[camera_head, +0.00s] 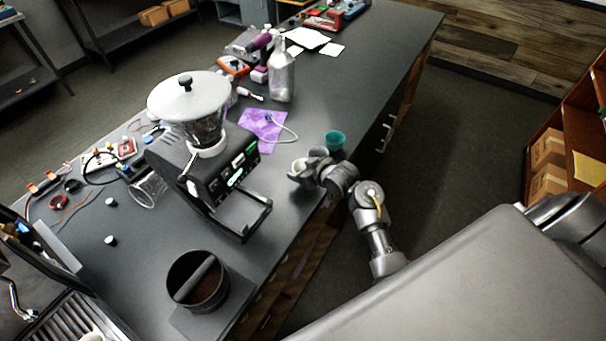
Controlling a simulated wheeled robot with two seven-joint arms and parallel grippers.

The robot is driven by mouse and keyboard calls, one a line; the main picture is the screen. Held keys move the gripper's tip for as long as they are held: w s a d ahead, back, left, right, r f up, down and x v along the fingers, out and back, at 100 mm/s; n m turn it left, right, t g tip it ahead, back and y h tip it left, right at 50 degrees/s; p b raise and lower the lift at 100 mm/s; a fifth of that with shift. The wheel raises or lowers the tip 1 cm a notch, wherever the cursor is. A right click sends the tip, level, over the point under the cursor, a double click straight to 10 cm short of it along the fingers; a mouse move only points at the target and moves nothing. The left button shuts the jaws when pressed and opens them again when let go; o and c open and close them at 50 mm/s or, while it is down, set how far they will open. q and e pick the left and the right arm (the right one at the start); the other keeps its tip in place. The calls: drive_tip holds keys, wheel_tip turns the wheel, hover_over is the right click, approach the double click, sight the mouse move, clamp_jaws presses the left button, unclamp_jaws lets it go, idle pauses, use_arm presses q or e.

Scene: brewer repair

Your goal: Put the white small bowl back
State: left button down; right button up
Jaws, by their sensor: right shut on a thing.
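The white small bowl (298,164) is at the front edge of the dark counter, right of the grinder. My right gripper (304,173) is shut on it; the fingers and wrist hide part of the bowl. I cannot tell whether the bowl touches the counter. A grey cup or bowl (318,152) stands just behind it, and a teal cup (334,140) stands behind that. My left gripper is not in view.
The grinder (205,165) with its white lidded hopper stands left of my gripper. A black knock box (198,282) is nearer. The counter (375,80) is clear beyond the teal cup.

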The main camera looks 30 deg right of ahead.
wheel_tip(320, 180, down, 2)
drive_tip(key=shift+f, duration=0.2)
drive_tip(key=shift+f, duration=0.1)
drive_tip(key=shift+f, duration=0.1)
drive_tip(key=o, duration=1)
